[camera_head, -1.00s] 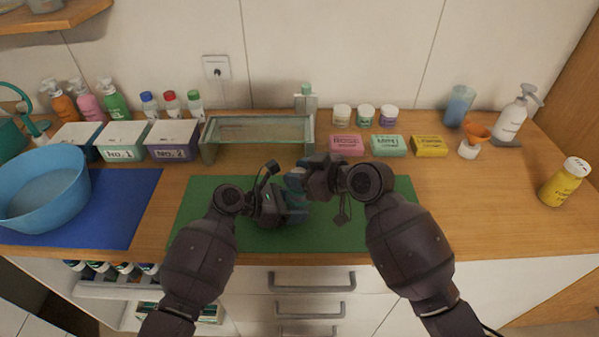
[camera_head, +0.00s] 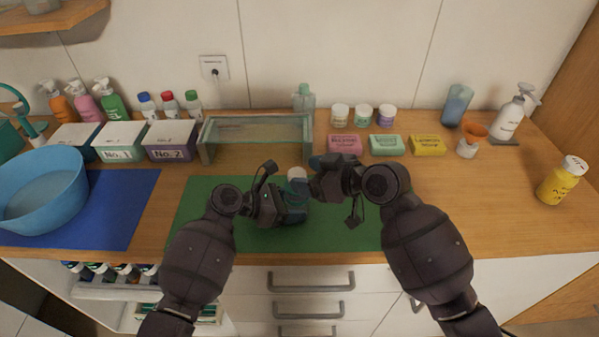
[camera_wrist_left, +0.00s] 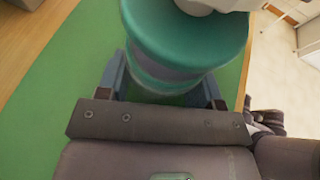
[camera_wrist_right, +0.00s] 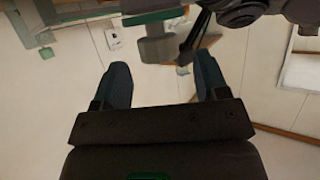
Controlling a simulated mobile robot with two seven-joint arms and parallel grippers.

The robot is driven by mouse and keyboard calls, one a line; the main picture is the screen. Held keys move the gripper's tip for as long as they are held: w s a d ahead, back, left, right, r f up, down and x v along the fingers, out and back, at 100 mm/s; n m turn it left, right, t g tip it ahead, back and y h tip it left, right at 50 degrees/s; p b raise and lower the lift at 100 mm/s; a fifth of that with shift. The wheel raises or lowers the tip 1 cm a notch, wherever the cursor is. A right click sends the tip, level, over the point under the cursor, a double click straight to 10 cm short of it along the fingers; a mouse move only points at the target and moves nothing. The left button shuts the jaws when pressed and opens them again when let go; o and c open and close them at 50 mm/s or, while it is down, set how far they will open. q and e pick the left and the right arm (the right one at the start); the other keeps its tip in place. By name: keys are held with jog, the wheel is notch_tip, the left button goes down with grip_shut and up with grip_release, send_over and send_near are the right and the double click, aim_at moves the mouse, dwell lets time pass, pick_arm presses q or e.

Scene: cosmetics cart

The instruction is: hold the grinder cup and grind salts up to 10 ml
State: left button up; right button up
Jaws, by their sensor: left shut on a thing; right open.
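The grinder cup (camera_wrist_left: 185,45) is teal with a greyish middle band and a pale piece on top. It fills the upper part of the left wrist view. My left gripper (camera_wrist_left: 162,82) is shut around it, over the green mat (camera_head: 205,200). In the head view the cup's whitish top (camera_head: 297,173) shows above my left gripper (camera_head: 293,203); the rest is mostly hidden. My right gripper (camera_head: 322,175) is open just right of the cup. In the right wrist view my right gripper (camera_wrist_right: 160,85) has nothing between its fingers. I cannot read the salt level.
Behind the mat stand a glass-topped stand (camera_head: 255,130), soap boxes (camera_head: 387,145) and small white jars (camera_head: 363,116). A blue basin (camera_head: 42,190) is at left, a yellow bottle (camera_head: 562,180) at far right. The counter right of the mat is clear.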

jog(key=v, duration=0.9)
notch_tip(320, 180, up, 8)
jog(key=n+g+h, duration=0.7)
jog(key=n+h, duration=0.2)
jog(key=h, duration=0.2)
send_over(298, 173)
notch_tip(298, 173, down, 12)
jog(key=shift+w+f, duration=0.1)
dwell(0.4)
jog(key=c, duration=0.9)
jog(key=shift+c, duration=0.2)
jog(key=shift+m, duration=0.3)
